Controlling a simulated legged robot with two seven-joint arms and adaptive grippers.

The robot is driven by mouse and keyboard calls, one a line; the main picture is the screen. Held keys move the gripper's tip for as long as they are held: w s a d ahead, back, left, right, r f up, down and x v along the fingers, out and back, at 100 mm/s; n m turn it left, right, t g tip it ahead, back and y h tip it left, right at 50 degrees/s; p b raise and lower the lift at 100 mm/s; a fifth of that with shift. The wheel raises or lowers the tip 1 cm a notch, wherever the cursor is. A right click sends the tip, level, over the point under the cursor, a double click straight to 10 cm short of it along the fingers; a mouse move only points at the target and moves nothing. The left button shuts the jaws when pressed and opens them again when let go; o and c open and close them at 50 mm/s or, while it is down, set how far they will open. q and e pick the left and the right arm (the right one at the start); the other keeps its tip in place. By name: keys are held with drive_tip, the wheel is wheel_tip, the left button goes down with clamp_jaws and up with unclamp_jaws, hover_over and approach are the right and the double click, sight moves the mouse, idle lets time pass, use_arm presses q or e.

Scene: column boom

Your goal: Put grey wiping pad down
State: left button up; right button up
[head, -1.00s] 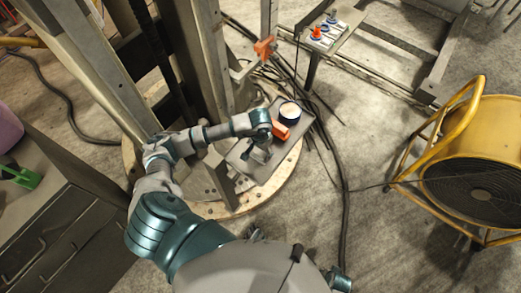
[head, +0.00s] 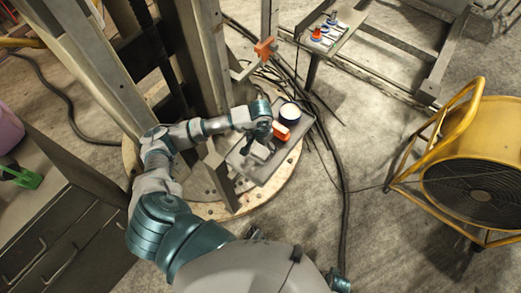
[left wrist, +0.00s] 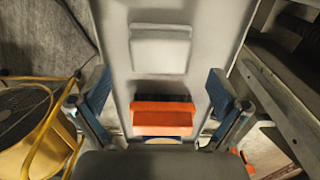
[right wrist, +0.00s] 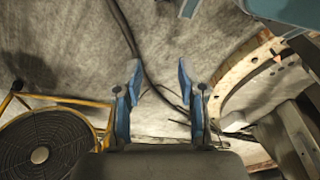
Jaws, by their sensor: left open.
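The grey wiping pad (left wrist: 160,48), a pale square, lies flat on the grey tray (left wrist: 205,20) in the left wrist view. In the head view the pad (head: 258,152) is partly hidden by my gripper. My left gripper (left wrist: 158,82) is open and apart from the pad, its fingers spread above the tray. In the head view this gripper (head: 266,139) is over the tray (head: 268,170). My right gripper (right wrist: 156,75) is open and empty above the concrete floor in the right wrist view.
An orange block (head: 281,132) and a dark round container with a pale top (head: 290,112) stand on the tray. A steel column (head: 205,60) rises close to the left arm. Cables (head: 345,200) lie on the floor. A yellow fan (head: 480,150) stands at right.

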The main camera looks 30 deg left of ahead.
sight(261, 152)
use_arm(q)
wheel_tip(261, 152, up, 8)
drive_tip(key=shift+f, duration=0.15)
idle(0.5)
